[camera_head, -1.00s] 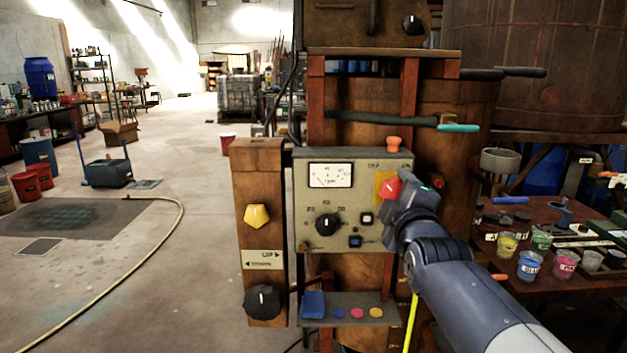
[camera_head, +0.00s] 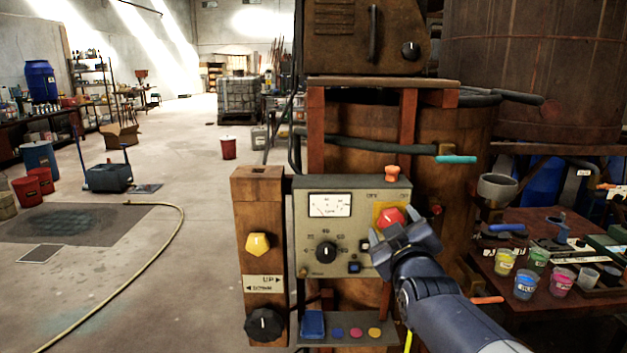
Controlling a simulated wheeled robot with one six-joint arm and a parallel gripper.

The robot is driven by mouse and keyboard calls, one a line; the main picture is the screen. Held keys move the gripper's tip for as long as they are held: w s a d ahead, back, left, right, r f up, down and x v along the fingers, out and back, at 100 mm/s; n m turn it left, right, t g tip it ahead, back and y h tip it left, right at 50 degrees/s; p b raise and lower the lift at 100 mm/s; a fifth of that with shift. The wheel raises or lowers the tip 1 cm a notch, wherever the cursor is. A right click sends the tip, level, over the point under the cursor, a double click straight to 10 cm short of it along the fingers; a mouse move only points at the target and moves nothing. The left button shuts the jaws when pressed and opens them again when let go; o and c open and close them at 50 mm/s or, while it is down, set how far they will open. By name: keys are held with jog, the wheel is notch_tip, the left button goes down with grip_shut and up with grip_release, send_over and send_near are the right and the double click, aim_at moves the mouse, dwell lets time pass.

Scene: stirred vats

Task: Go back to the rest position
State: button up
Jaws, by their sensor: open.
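My gripper (camera_head: 379,236) is open and empty in front of the right side of the grey control panel (camera_head: 318,245). Its fingers are just below and beside the red knob (camera_head: 390,216) on its yellow plate. I cannot tell whether they touch the panel. My arm comes in from the bottom right. The panel also has a dial gauge (camera_head: 329,205), a black knob (camera_head: 326,252) and an orange knob (camera_head: 391,173) on top. My gripper and arm hide the panel's lower right part.
A wooden post (camera_head: 259,205) with yellow and black knobs stands left of the panel. A small shelf (camera_head: 386,345) with coloured buttons is below. A table (camera_head: 497,263) with paint cups is at right.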

jog(key=m+p, duration=0.6)
jog(key=shift+r+p, duration=0.25)
jog(key=shift+p, duration=0.05)
jog(key=m+p, duration=0.3)
jog(key=p, duration=0.1)
jog(key=shift+f+m+p, duration=0.2)
jog(key=shift+m+p, duration=0.5)
jog(key=shift+p, duration=0.05)
